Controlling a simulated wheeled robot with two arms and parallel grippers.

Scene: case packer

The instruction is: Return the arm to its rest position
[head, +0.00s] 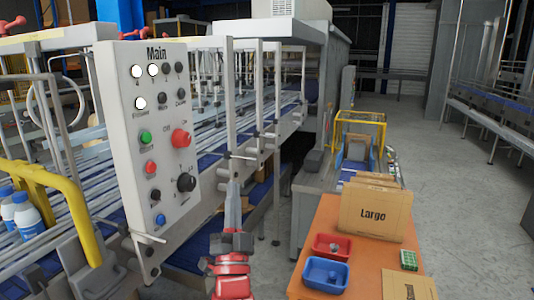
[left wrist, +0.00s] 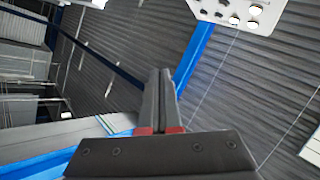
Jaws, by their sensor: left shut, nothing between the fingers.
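My left gripper (head: 233,200) stands upright in the lower middle of the head view, just right of the control panel and apart from it as far as I can tell. In the left wrist view its fingers (left wrist: 160,90) are pressed together with nothing between them. The white "Main" control panel (head: 150,130) has lit white lamps, a green button (head: 145,137), a large red button (head: 181,138) and a black knob (head: 186,182). A corner of the panel shows in the left wrist view (left wrist: 225,8). My right gripper is not in view.
An orange table (head: 315,235) at the lower right bears a "Largo" carton (head: 375,212), a red tray (head: 331,240) and a blue tray (head: 325,274). A yellow rail (head: 75,205) and bottles (head: 25,213) are at the left. Open grey floor (head: 450,190) lies at the right.

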